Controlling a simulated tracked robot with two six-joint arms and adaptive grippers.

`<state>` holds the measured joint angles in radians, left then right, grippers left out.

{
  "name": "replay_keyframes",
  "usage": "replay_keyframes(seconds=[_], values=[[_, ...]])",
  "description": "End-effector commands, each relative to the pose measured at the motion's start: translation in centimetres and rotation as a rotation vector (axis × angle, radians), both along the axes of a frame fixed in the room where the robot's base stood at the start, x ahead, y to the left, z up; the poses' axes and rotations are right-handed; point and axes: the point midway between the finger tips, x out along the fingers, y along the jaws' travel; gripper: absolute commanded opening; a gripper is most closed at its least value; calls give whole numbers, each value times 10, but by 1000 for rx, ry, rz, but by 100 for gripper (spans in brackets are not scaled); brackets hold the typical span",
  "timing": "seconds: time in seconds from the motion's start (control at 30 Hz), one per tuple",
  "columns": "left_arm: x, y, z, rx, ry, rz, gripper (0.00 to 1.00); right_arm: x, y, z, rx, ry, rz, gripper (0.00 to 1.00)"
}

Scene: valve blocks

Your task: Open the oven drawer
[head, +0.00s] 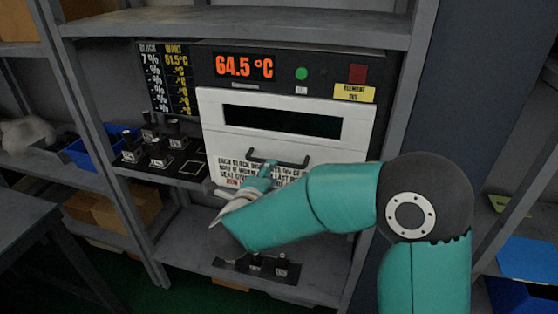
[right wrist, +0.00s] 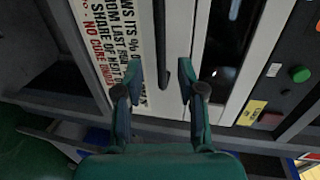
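The oven (head: 330,62) sits on a shelf and reads 64.5 °C. Its white drawer front (head: 213,125) has a dark window and looks closed. The dark bar handle (head: 290,163) is below the window; in the right wrist view the handle (right wrist: 163,48) runs upright. My right gripper (head: 266,172) is at the handle in the head view, partly hidden by my arm. In the right wrist view my right gripper (right wrist: 160,76) is open, one finger on each side of the handle's line, apart from it. My left gripper is not in view.
Valve blocks (head: 158,152) stand on a dark plate left of the oven. A blue bin (head: 88,150) is further left. More blocks (head: 257,264) sit on the shelf below. Shelf posts (head: 400,90) flank the oven. A green button (head: 301,74) is above the drawer.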

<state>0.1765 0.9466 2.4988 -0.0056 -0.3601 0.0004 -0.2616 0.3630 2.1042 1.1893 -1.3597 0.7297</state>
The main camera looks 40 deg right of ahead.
Motion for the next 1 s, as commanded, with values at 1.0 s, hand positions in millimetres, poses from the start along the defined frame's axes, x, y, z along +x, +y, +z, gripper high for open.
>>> replay_keyframes(seconds=[1.0], values=[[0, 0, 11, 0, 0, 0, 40, 44, -49, -14, 0, 2, 3, 1]])
